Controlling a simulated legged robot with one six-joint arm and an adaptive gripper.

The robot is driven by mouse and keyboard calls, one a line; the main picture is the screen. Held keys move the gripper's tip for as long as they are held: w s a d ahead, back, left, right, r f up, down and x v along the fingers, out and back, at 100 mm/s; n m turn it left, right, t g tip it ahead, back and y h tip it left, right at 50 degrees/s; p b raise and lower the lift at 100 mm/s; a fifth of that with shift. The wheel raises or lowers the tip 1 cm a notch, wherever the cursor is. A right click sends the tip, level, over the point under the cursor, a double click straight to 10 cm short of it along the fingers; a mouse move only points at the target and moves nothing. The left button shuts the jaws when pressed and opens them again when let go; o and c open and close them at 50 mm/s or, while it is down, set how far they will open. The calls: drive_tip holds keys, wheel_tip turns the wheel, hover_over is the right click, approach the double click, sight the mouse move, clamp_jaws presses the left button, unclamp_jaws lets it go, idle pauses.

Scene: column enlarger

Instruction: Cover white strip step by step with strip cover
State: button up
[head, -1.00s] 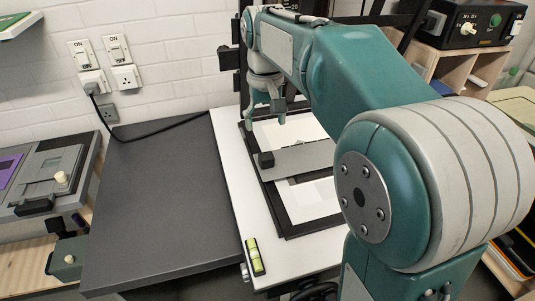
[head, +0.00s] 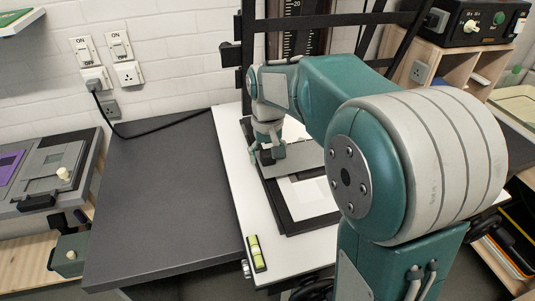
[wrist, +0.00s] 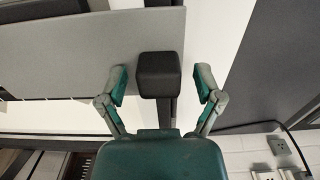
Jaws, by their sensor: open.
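The strip cover is a flat grey plate (head: 307,155) lying across the black-bordered easel; it also shows in the wrist view (wrist: 65,58). Its black block-shaped knob (wrist: 160,75) is at the plate's end. The white strip (head: 310,198) shows on the near side of the plate, and the plate hides what lies under it. My gripper (head: 269,152) is down at the knob. In the wrist view my gripper (wrist: 162,86) is open, with one finger on each side of the knob and visible gaps between.
The easel rests on a white baseboard (head: 238,165) with a green-yellow spirit level (head: 256,252) near its front. A dark grey worktop (head: 150,200) to the left is clear. The black enlarger column (head: 300,30) stands behind. A wooden shelf (head: 428,50) with a black control box is at back right.

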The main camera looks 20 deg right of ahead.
clamp_jaws()
drive_tip(key=shift+d, duration=2.05)
unclamp_jaws()
drive_tip(key=shift+r, duration=0.15)
wheel_tip(320, 180, up, 12)
drive_tip(key=shift+f, duration=0.2)
drive_tip(key=shift+a, duration=0.1)
